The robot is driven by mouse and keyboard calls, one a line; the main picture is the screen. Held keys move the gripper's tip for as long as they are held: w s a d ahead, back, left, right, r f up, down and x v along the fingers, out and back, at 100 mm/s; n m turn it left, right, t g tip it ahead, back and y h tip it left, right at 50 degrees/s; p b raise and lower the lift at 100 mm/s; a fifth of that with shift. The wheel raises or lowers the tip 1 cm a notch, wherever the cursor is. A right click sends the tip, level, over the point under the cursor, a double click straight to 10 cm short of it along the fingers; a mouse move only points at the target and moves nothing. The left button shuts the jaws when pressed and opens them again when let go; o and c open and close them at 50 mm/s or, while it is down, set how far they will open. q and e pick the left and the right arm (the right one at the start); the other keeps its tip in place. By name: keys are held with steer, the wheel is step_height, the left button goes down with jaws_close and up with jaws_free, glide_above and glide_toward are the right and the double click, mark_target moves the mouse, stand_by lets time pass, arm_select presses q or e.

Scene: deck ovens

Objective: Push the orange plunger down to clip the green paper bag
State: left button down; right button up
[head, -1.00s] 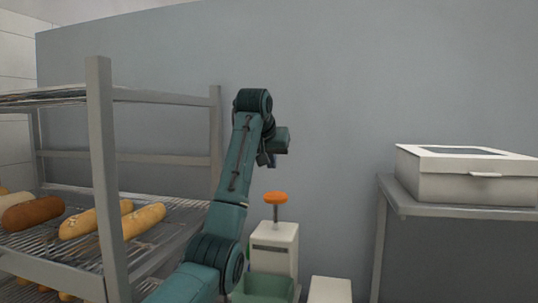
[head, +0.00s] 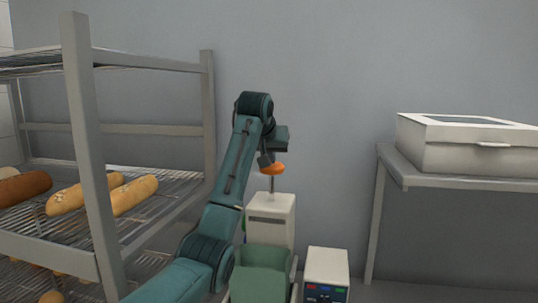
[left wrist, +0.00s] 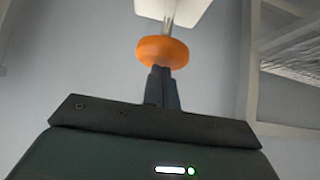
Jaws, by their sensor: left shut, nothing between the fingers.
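The orange plunger (head: 276,169) is a round knob on a thin metal stem, on top of a white clipping device (head: 270,222). It also shows in the left wrist view (left wrist: 160,50). A pale green open-topped item (head: 262,257), apparently the green paper bag, stands in front of the device. My left gripper (head: 266,162) is shut and empty, pointing down at the plunger knob. In the left wrist view its closed fingers (left wrist: 163,73) overlap the knob's edge; I cannot tell whether they touch it. My right gripper is not in view.
A metal rack (head: 88,170) with bread loaves (head: 134,195) stands at left. A white box (head: 465,146) sits on a metal shelf (head: 462,184) at right. A small white unit with coloured buttons (head: 327,270) stands beside the green item. A grey wall is behind.

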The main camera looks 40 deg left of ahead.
mark_target(271, 183)
arm_select(q)
step_height(271, 183, down, 6)
steer(key=shift+f+b, duration=0.15)
steer(key=shift+b, duration=1.05)
steer(key=shift+f, duration=0.2)
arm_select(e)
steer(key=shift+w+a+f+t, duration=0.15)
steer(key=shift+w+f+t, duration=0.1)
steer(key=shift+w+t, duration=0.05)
arm_select(q)
steer(key=shift+f, duration=0.1)
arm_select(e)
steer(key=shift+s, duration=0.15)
